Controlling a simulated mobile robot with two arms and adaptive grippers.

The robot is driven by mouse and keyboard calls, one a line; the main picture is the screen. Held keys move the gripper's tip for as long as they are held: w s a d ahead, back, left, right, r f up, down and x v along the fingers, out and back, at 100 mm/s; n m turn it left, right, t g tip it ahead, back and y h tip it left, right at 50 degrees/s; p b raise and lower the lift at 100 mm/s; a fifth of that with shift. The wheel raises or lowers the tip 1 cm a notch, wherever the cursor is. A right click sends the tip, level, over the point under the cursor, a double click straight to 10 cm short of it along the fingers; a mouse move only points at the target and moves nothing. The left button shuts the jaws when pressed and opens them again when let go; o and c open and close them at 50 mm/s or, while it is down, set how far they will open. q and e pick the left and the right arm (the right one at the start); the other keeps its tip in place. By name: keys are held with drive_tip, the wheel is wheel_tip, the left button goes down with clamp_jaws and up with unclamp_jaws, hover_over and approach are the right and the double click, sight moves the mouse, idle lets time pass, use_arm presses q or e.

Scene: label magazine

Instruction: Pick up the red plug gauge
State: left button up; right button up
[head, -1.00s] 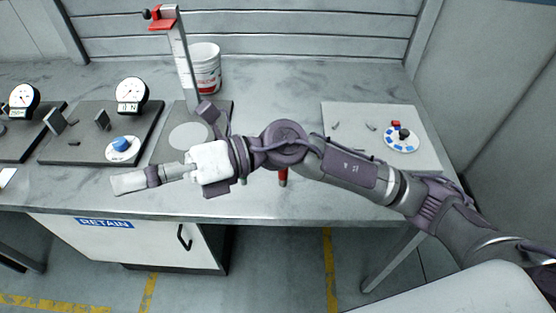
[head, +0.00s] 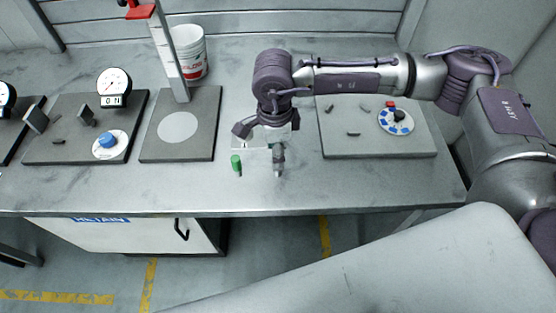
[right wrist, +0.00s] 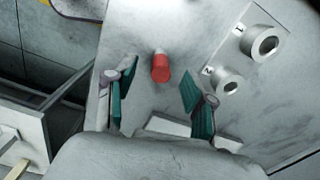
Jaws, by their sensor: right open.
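The red plug gauge (right wrist: 161,68) shows in the right wrist view as a short red cylinder with a paler end. It lies in the gap between the fingers of my right gripper (right wrist: 160,82), which is open with a teal pad on each side. No contact shows. In the head view my right gripper (head: 277,158) points down over the front middle of the bench and hides the red gauge. My left gripper is not in view.
Two metal rings, marked 1 (right wrist: 264,45) and 2 (right wrist: 229,82), stand near the red gauge. A grey board with a blue-and-white dial (head: 396,121) is to the right. A grey stand base (head: 157,146) is to the left. The bench's front edge is close.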

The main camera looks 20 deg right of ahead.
drive_tip(key=shift+f, duration=0.6)
drive_tip(key=shift+d+f+p, duration=0.1)
drive_tip(key=shift+f+p, duration=0.2)
drive_tip(key=shift+p, duration=0.25)
drive_tip(key=f, duration=0.1)
drive_tip(key=f+p, duration=0.1)
drive_tip(key=f, duration=0.1)
drive_tip(key=shift+w+d+f+p, duration=0.1)
drive_tip(key=shift+d+f+p, duration=0.2)
drive_tip(key=shift+f+p, duration=0.1)
drive_tip(key=shift+f, duration=0.4)
clamp_jaws()
